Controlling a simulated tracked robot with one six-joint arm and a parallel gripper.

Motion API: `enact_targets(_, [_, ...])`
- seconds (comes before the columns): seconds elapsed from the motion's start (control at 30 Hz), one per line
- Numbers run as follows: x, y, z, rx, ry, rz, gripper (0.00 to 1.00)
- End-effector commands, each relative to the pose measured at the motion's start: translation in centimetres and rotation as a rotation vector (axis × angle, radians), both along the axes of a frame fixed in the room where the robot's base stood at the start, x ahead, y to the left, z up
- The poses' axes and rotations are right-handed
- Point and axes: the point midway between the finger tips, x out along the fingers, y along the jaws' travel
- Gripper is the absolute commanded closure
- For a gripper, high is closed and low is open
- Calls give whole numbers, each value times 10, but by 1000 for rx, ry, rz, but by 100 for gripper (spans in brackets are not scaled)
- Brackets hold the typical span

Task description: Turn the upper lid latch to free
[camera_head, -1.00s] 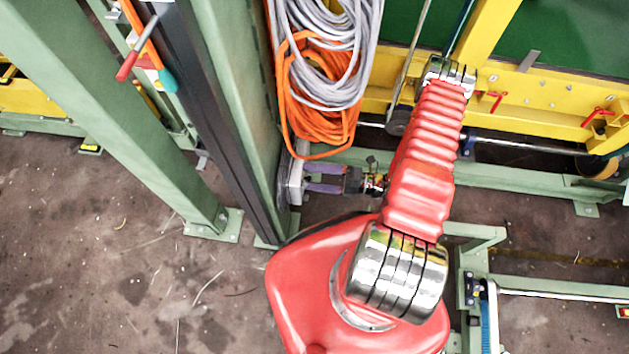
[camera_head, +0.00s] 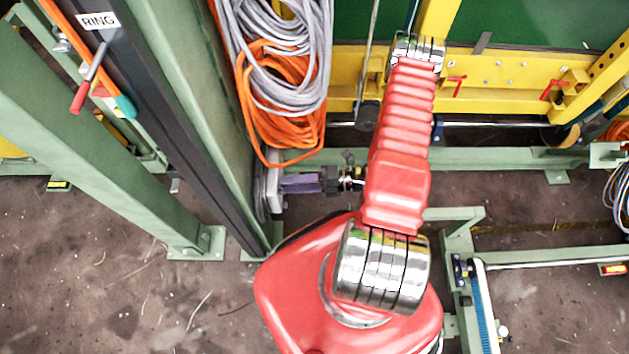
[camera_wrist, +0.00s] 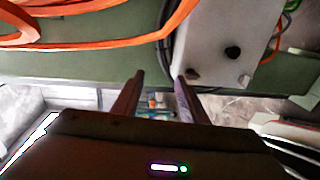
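I cannot tell which is the upper lid latch. My gripper (camera_wrist: 160,78) has its two fingers apart with nothing visible between them. Its right fingertip is close to the brownish knob; contact cannot be told. In the head view the gripper (camera_head: 284,184) points left, its purple fingers close to the box (camera_head: 271,192), whose knobs are not discernible there.
Orange cable (camera_head: 283,105) and grey cable (camera_head: 285,45) hang in coils just above the gripper. The green post (camera_head: 195,110) stands left of the box. A yellow beam (camera_head: 500,78) and green rails lie behind my arm. Brown floor (camera_head: 130,280) is open at lower left.

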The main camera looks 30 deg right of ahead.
Motion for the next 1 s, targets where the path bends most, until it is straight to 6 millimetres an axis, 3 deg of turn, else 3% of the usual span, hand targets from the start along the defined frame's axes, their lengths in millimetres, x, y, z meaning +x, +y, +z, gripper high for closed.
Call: enact_targets(1.0, [-21,-40,-3,-4,5,0,61])
